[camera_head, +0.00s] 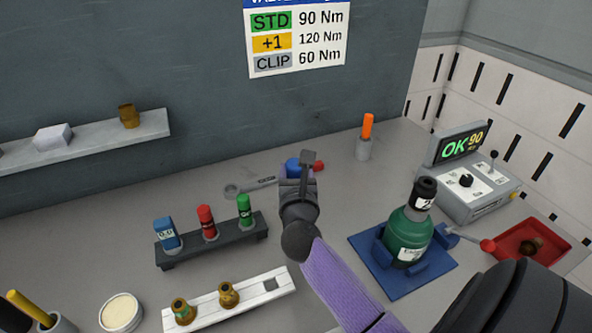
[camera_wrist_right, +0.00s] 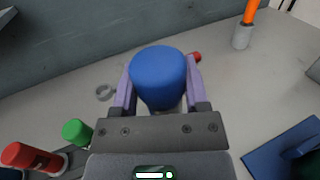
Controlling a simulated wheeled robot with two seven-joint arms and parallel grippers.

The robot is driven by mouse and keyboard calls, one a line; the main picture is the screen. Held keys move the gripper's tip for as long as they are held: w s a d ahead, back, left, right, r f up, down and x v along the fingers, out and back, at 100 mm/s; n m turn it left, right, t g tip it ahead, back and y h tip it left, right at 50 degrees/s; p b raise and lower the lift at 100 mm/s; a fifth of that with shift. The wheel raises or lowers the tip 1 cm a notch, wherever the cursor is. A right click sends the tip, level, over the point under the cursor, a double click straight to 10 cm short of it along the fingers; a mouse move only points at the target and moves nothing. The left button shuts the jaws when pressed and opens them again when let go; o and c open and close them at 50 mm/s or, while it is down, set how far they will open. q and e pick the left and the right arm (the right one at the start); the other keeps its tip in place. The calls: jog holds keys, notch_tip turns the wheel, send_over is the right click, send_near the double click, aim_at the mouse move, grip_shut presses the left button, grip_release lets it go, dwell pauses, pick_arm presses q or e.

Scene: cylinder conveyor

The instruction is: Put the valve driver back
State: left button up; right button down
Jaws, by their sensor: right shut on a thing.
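My right gripper (camera_head: 298,172) is shut on a blue, round-topped thing (camera_wrist_right: 160,78), which may be the valve driver. In the wrist view its top fills the space between the purple fingers; its lower part is hidden. In the head view the blue thing (camera_head: 292,164) shows partly behind my gripper, over the back of the worktop. I cannot tell whether it touches the surface. A small red piece (camera_head: 317,166) shows just right of it; whether they are joined is unclear. My left gripper is not in view.
A dark rack (camera_head: 212,246) holds blue, red and green pieces. A wrench (camera_head: 250,187) lies left of my gripper. A grey holder (camera_head: 363,150) with an orange handle stands behind right. A green bottle (camera_head: 408,236) sits in a blue cradle, near a tester (camera_head: 476,190) and red tray (camera_head: 512,252).

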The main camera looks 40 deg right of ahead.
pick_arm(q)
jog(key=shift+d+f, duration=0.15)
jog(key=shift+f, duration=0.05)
pick_arm(e)
jog(key=shift+f, duration=0.2)
pick_arm(q)
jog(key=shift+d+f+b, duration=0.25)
jog(key=shift+b, duration=0.1)
pick_arm(e)
jog(key=shift+f, duration=0.3)
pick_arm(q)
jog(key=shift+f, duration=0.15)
pick_arm(e)
jog(key=shift+f, duration=0.2)
pick_arm(q)
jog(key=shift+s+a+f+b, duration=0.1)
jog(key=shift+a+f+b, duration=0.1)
jog(key=shift+b, duration=0.2)
pick_arm(e)
jog(key=shift+f, duration=0.55)
jog(key=shift+c, duration=1)
grip_release()
jog(key=shift+o, duration=0.9)
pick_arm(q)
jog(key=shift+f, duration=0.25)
